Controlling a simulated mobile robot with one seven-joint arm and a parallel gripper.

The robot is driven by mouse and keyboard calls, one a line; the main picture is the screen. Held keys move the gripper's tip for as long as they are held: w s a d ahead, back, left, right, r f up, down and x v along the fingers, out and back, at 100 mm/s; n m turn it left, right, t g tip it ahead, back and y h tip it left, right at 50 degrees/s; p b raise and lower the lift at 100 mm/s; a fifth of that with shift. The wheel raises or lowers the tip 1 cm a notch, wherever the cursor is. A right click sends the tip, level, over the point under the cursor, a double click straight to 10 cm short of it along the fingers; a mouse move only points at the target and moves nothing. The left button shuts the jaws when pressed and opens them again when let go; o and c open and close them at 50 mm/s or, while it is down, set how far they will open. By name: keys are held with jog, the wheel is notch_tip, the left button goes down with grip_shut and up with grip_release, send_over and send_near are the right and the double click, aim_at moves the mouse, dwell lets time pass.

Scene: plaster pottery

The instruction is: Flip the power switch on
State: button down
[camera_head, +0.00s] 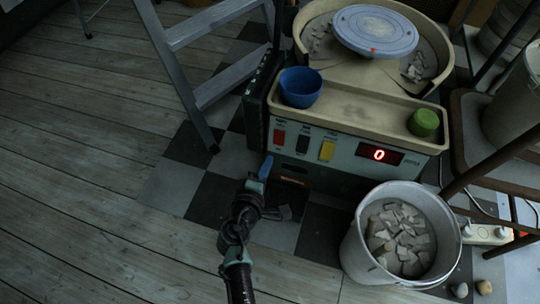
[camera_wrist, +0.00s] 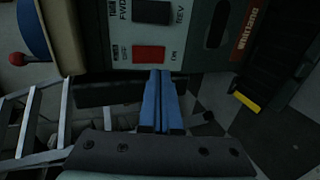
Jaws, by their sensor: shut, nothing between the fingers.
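The red power switch (camera_head: 280,137) is at the left end of the pottery wheel's front panel (camera_head: 345,160). In the wrist view the red switch (camera_wrist: 149,53) shows close up, with "ON" printed at its right side. My gripper (camera_head: 266,165) is shut and empty, its blue fingertips just left of and below the switch in the head view. In the wrist view my gripper (camera_wrist: 160,76) points at the panel with its tips beside the switch's lower edge. I cannot tell whether they touch. The lit red display (camera_head: 379,155) reads 0.
A black FWD/REV switch (camera_head: 303,143) and a yellow switch (camera_head: 327,150) are to the right. A blue bowl (camera_head: 300,88) and a green object (camera_head: 424,122) sit on the wheel's ledge. A bucket of shards (camera_head: 402,240) stands front right; a stepladder (camera_head: 190,60) stands left.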

jog(key=s+a+p, duration=0.1)
jog(key=s+a, duration=0.1)
jog(key=s, duration=0.5)
jog(key=shift+a+r+p, duration=0.15)
jog(key=shift+r+p, duration=0.15)
jog(key=shift+p, duration=0.05)
jog(key=w+d+r+m+t+p, duration=0.1)
jog(key=w+r+m+t+p, duration=0.35)
jog(key=r, duration=1.75)
jog(key=w+d+r+m+t+p, duration=0.1)
jog(key=w+r+m+p, duration=0.45)
jog(key=r, duration=1.75)
jog(key=s+r+m+t+y+p, duration=0.1)
jog(key=s+r+t+p, duration=0.3)
jog(key=r, duration=0.9)
jog(key=s+d+r+m+t+y+b, duration=0.15)
jog(key=s+r, duration=0.45)
jog(key=r, duration=0.7)
jog(key=s+a+r+m+t+y+p, duration=0.1)
jog(key=s+r+m+t+y+p, duration=0.3)
jog(key=r, duration=1)
notch_tip(320, 180, up, 37)
jog(key=s+n+g+h+p, duration=0.1)
jog(key=n+h+p, duration=0.1)
jog(key=p, duration=3.3)
jog(key=shift+f+p, duration=0.15)
jog(key=shift+p, duration=0.25)
